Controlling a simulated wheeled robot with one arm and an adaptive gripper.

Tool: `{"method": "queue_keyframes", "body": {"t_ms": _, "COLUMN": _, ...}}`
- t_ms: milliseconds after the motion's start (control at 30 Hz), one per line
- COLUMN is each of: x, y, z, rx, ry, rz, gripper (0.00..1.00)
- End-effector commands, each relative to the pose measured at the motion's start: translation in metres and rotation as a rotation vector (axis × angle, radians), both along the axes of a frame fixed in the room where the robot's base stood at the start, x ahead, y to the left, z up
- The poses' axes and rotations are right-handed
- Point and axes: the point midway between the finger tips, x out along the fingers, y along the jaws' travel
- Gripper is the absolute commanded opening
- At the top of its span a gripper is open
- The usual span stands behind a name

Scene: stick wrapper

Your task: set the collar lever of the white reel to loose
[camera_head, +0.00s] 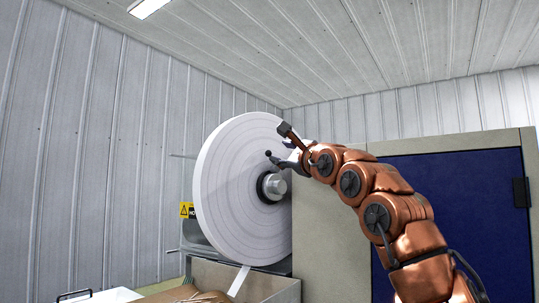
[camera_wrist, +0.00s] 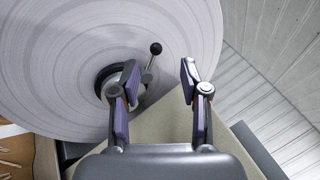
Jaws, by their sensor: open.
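The white reel (camera_head: 232,190) stands upright on the machine in the head view, and its face fills the upper left of the wrist view (camera_wrist: 60,50). The metal collar (camera_head: 272,187) sits at the reel's centre; in the wrist view it (camera_wrist: 112,85) is partly hidden by my gripper's left finger. The collar lever, a thin rod with a black ball knob (camera_wrist: 155,48), points up and slightly right in the wrist view. The knob also shows in the head view (camera_head: 268,153). My gripper (camera_wrist: 160,72) is open and empty. The knob appears between its fingertips, with no contact visible.
A beige cabinet with a dark blue panel (camera_head: 455,215) stands right of the reel. A bin (camera_head: 262,288) is below the reel, with a white strip hanging down to it. A yellow warning sign (camera_head: 187,210) is left of the reel. Ribbed walls enclose the room.

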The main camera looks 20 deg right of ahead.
Motion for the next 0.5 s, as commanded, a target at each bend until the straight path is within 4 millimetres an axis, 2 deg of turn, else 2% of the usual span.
{"method": "queue_keyframes", "body": {"t_ms": 100, "x": 0.000, "y": -0.005, "z": -0.008, "rx": -0.046, "ry": 0.021, "rz": -0.023, "gripper": 0.45}}
{"method": "queue_keyframes", "body": {"t_ms": 267, "x": 0.007, "y": -0.003, "z": -0.006, "rx": -0.060, "ry": 0.028, "rz": -0.025, "gripper": 0.45}}
{"method": "queue_keyframes", "body": {"t_ms": 500, "x": 0.033, "y": 0.000, "z": 0.004, "rx": -0.057, "ry": 0.025, "rz": -0.023, "gripper": 0.45}}
